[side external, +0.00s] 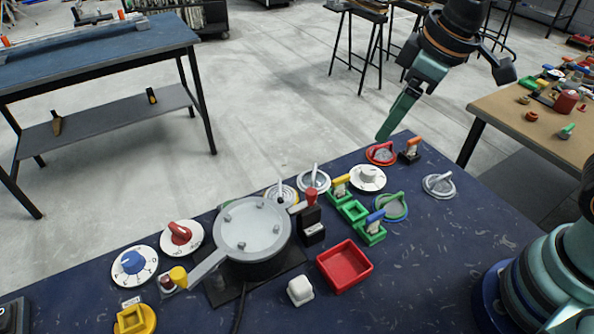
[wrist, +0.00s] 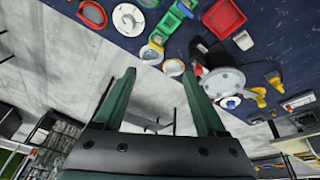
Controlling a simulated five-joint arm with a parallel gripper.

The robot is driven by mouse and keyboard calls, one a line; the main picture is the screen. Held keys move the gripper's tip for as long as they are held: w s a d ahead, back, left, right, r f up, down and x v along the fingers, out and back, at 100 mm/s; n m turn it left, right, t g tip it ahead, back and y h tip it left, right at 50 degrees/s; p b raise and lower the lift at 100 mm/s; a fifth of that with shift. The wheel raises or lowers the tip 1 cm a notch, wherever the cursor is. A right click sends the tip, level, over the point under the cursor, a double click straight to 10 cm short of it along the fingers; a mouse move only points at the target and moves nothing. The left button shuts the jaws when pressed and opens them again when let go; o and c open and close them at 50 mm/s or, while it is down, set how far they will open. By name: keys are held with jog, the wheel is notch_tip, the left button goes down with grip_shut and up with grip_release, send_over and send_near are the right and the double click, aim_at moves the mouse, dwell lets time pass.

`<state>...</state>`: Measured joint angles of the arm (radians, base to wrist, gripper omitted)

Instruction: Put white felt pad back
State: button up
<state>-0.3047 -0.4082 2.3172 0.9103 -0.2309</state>
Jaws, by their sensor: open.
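A small white block with rounded edges, which looks like the white felt pad (side external: 300,291), sits on the dark blue table at the front. It stands just left of a shallow red tray (side external: 322,268), outside it. In the wrist view the white pad (wrist: 243,40) is at the upper right, next to the red tray (wrist: 213,22). My gripper (side external: 390,126) is raised near the table's far edge, well away from the pad. In the wrist view my gripper (wrist: 160,80) has its two green fingers spread, with nothing between them.
A round grey lidded pot (side external: 251,228) with a long handle stands left of the tray. Green frames (side external: 353,211), several dials and lidded discs crowd the table behind. A red-topped black block (side external: 311,215) stands beside the pot. The table right of the tray is mostly clear.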

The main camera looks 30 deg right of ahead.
jog(key=s+d+r+m+t+h, duration=0.1)
jog(key=s+d+r+m+t, duration=0.1)
jog(key=d+m, duration=0.4)
jog(key=d, duration=0.3)
jog(key=shift+d, duration=0.35)
